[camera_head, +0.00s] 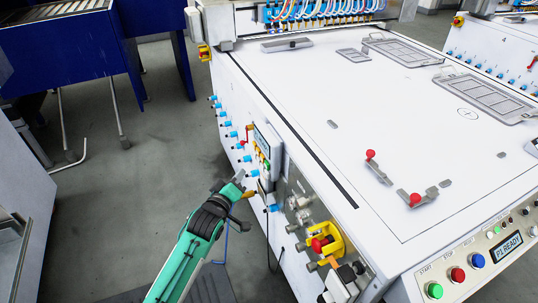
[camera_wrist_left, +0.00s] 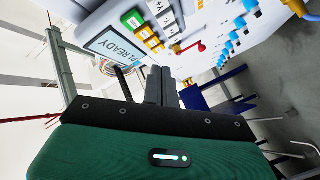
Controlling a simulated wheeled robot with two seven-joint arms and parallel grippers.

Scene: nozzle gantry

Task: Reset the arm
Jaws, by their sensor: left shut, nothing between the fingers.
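My left arm, green and black, reaches in from the bottom of the head view. Its gripper (camera_head: 240,186) is beside the side face of the white machine, just below the small control panel (camera_head: 264,150). In the left wrist view the dark fingers (camera_wrist_left: 162,76) are together with nothing between them. Beyond them the control panel (camera_wrist_left: 120,42) shows a READY screen and green and yellow keys. Whether the gripper touches the machine cannot be told. My right gripper is not in view.
The white machine table (camera_head: 400,130) fills the right, with red-knobbed clamps (camera_head: 378,168) on top. A blue frame (camera_head: 75,50) stands back left. Grey floor (camera_head: 150,170) between is open.

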